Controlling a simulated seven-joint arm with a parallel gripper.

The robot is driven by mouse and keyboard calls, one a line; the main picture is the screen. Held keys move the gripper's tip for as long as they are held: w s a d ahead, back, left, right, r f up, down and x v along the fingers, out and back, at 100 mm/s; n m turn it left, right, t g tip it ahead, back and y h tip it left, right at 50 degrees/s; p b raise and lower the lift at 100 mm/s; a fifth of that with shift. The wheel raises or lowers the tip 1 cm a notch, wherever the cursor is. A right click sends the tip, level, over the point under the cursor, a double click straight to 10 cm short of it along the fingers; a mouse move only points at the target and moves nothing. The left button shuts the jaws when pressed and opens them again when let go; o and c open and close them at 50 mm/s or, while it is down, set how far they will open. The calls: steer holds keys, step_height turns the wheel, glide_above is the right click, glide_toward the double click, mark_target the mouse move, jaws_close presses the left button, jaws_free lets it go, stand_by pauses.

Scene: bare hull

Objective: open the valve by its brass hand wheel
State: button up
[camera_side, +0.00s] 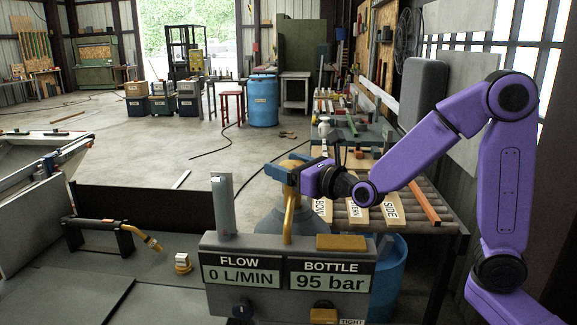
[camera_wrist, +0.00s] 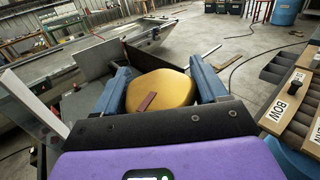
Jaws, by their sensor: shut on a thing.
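The brass hand wheel (camera_wrist: 160,91) is a rounded yellow knob with a reddish-brown bar mark on top, seen in the wrist view between my two blue fingers. In the side view the wheel (camera_side: 291,188) is partly hidden by my gripper (camera_side: 292,172), which is shut on it. The wheel sits above a grey bottle top with a yellow pipe (camera_side: 288,222) running down in front. The panel (camera_side: 287,277) before it reads FLOW 0 L/MIN and BOTTLE 95 bar. A clear upright tube (camera_side: 222,205) stands at the panel's left.
A torch-like tool with a brass nozzle (camera_side: 148,240) rests on a dark stand at left, near a small white-and-brass piece (camera_side: 182,263). A rack with labelled wooden blocks (camera_side: 389,209) stands at right, beside a blue barrel (camera_side: 388,275). Open floor lies behind.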

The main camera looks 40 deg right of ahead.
steer(key=shift+n+y, duration=0.5)
steer(key=shift+y, duration=0.4)
steer(key=o, duration=1)
steer(key=shift+o, duration=0.2)
steer(key=v, duration=1.2)
steer(key=shift+r, duration=0.15)
